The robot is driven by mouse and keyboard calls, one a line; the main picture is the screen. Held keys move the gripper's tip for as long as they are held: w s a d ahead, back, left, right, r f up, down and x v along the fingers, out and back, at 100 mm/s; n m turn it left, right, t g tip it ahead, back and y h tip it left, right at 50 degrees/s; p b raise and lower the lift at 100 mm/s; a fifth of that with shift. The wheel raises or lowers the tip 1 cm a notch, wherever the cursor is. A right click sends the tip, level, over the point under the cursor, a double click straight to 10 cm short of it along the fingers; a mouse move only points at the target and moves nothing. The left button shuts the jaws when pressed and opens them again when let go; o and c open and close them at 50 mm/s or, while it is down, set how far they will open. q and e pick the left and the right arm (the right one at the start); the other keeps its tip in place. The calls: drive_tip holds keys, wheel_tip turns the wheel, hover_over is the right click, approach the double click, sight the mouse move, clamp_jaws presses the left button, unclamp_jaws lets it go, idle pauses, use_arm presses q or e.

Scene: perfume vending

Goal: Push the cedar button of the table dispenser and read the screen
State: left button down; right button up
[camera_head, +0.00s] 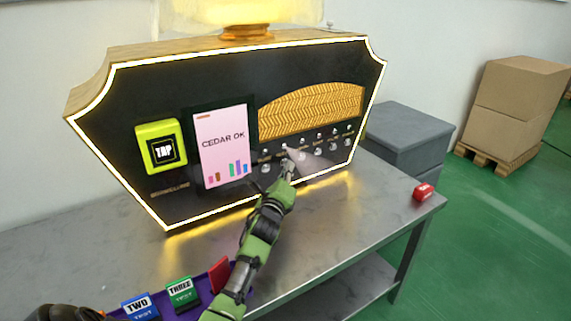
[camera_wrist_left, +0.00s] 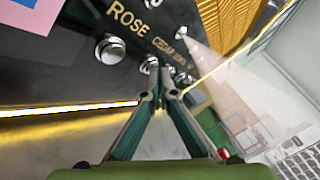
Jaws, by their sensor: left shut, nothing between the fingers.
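The table dispenser (camera_head: 100,110) is a black-faced machine with a glowing edge, standing on the grey table. Its screen (camera_head: 222,148) is pink and reads "CEDAR OK" above small coloured bars. My left gripper (camera_head: 288,170) is shut and empty, with its tips at the button row. In the left wrist view, my left gripper (camera_wrist_left: 159,96) is just below the cedar button (camera_wrist_left: 150,65), partly covering its label; I cannot tell whether they touch. The rose button (camera_wrist_left: 110,48) is left of it. A pale spray (camera_head: 308,158) fans out from a nozzle above.
A yellow TAP reader (camera_head: 161,147) is left of the screen. Cards marked TWO (camera_head: 140,306) and THREE (camera_head: 180,292) stand in front, beside a red card (camera_head: 219,275). A small red box (camera_head: 423,192) sits near the table's right edge. Cardboard boxes (camera_head: 515,105) stand beyond.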

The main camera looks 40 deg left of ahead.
use_arm(q)
drive_tip(key=shift+s+d, duration=0.25)
drive_tip(key=shift+d, duration=0.3)
use_arm(e)
wheel_tip(320, 180, down, 2)
drive_tip(key=shift+s, duration=0.1)
use_arm(q)
drive_tip(key=d, duration=0.1)
drive_tip(key=s+d, duration=0.1)
drive_tip(key=d, duration=0.1)
drive_tip(key=s+d, duration=0.1)
drive_tip(key=shift+d+p, duration=0.3)
drive_tip(key=shift+p, duration=0.1)
use_arm(e)
wheel_tip(320, 180, down, 2)
drive_tip(key=shift+a+f, duration=0.1)
drive_tip(key=shift+w+r, duration=0.2)
